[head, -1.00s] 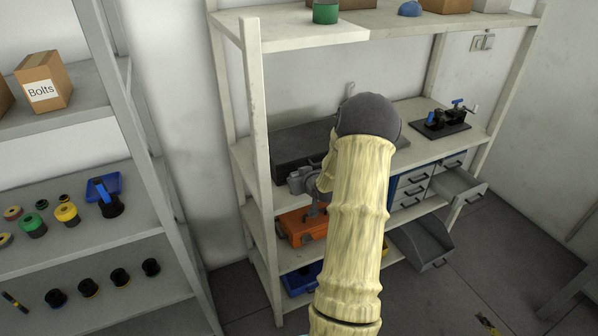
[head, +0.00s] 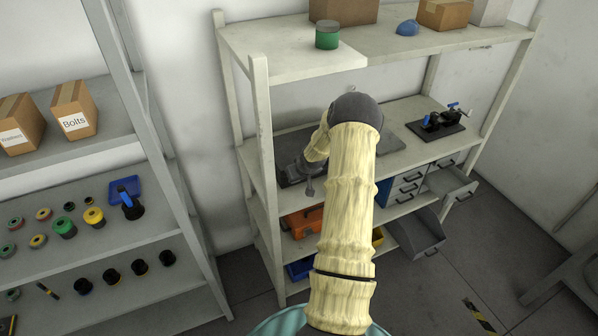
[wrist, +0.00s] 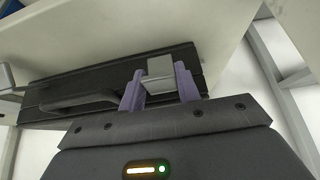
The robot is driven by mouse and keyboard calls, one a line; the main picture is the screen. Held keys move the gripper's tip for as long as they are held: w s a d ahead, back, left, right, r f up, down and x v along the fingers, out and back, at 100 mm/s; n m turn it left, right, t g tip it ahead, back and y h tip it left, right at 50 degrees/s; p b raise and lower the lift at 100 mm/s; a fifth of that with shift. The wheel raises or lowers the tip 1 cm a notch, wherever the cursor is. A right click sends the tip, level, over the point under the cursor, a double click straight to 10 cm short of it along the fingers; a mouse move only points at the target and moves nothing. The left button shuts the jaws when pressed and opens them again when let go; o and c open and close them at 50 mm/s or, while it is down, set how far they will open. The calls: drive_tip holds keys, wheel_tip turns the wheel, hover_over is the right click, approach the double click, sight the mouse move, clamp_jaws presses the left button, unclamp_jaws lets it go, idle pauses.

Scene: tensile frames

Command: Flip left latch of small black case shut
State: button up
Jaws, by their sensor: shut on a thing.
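The small black case (wrist: 65,90) shows in the wrist view with its dark handle on the left. My gripper (wrist: 159,80) has two purple fingers, one on each side of a light grey latch (wrist: 160,68) on the case front, and is shut on it. A second grey piece (wrist: 5,78) at the far left edge is cut off; I cannot tell if it is the other latch. In the head view the black case (head: 288,142) lies on the middle shelf, partly behind my arm. My gripper (head: 305,178) is at its front edge, with the latch hidden.
An orange case (head: 302,222) and a blue bin (head: 299,269) stand below. A black fixture with blue handles (head: 437,123) and a drawer unit (head: 407,185) are to the right. The upper shelf (head: 290,62) overhangs the case.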

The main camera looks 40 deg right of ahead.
drive_tip(key=shift+w, duration=0.1)
idle(0.5)
drive_tip(key=o, duration=1)
drive_tip(key=shift+r, duration=0.15)
drive_tip(key=b+v, duration=0.1)
drive_tip(key=v, duration=1.6)
drive_tip(key=shift+w+r, duration=0.15)
drive_tip(key=shift+r, duration=0.05)
